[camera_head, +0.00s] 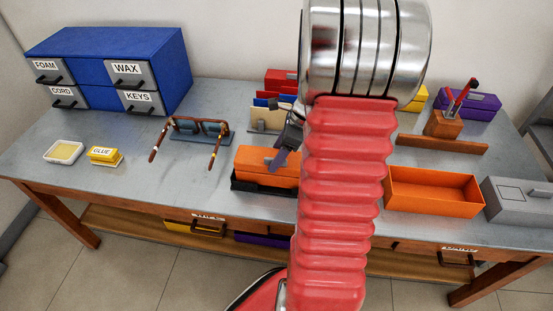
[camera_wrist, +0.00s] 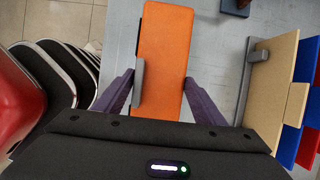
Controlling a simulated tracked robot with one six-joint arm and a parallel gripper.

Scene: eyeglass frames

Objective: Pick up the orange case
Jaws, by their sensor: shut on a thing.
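The orange case (camera_head: 262,160) is a closed oblong box. In the head view it is at the black tray (camera_head: 238,184) near the table's front edge, partly hidden behind my arm. I cannot tell whether it rests in the tray or is just above it. My gripper (camera_head: 281,158) is at the case, mostly hidden by my arm. In the wrist view the case (camera_wrist: 166,45) lies lengthwise between the two purple fingers of my gripper (camera_wrist: 160,85), which is shut on it. A grey piece shows along the case's left side.
An open orange box (camera_head: 432,192) and a grey box (camera_head: 518,200) stand right of my arm. Brown glasses (camera_head: 186,130) on a stand are to the left. A cream upright panel (camera_head: 268,120) with coloured sheets stands behind the case. A blue drawer cabinet (camera_head: 110,70) is at the back left.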

